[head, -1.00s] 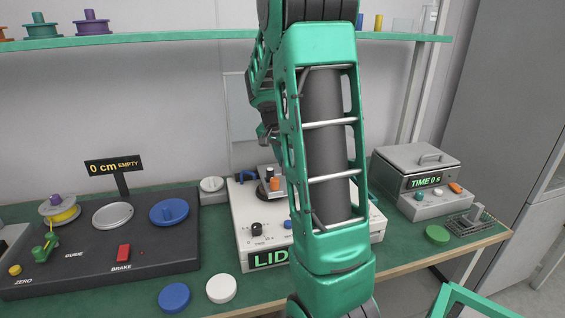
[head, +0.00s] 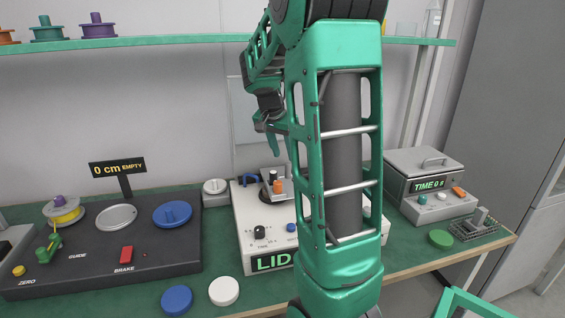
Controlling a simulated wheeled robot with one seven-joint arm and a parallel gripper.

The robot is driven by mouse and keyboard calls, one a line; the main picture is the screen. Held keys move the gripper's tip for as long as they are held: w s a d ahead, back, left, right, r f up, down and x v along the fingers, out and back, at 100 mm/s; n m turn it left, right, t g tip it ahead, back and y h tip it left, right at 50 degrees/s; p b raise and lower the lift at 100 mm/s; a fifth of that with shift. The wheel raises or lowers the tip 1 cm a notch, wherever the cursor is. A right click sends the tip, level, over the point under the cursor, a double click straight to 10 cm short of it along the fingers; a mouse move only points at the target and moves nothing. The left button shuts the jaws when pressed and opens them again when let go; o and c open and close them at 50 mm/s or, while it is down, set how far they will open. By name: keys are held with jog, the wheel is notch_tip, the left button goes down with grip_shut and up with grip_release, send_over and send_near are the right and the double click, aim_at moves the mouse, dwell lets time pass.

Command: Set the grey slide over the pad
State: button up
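A grey metal slide (head: 287,184) with an orange knob (head: 278,187) sits on top of the white machine (head: 249,222) marked LID. My arm hides the right part of this machine. I cannot make out the pad; it may be under the slide or behind my arm. My gripper (head: 270,143) hangs above the back of the white machine, higher than the slide and apart from it. It points down and is seen side-on, partly behind my arm, so its opening does not show.
A black console (head: 150,258) with a spool, discs and a red brake switch stands at the left. Blue (head: 177,299) and white (head: 223,291) discs lie in front. A grey timer box (head: 425,175) stands right. A green shelf (head: 150,42) runs behind.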

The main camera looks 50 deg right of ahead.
jog(key=shift+v, duration=2.3)
